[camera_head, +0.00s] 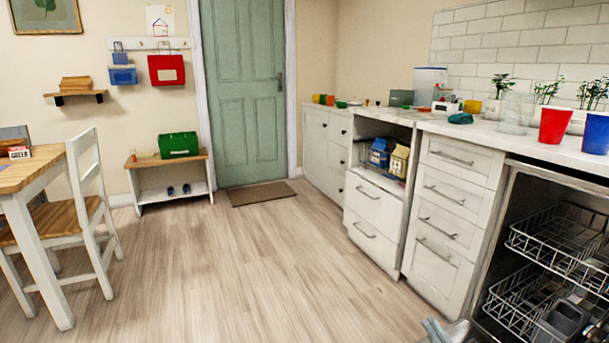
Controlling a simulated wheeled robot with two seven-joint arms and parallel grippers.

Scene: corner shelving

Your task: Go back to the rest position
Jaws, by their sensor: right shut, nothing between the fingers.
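My right gripper (440,331) shows only partly at the bottom edge of the head view, right of the middle. It is low, in front of the open dishwasher (493,265) and below the white drawers (443,225). It is shut and holds nothing. Most of my right arm is out of the picture. My left gripper is not in view.
Dishwasher racks (565,240) stand inside the dishwasher at the right. A red cup (554,125) and a blue cup (597,133) stand on the counter (490,134). A table (30,168) and a chair (88,205) are at the left. The wooden floor (250,265) between is clear.

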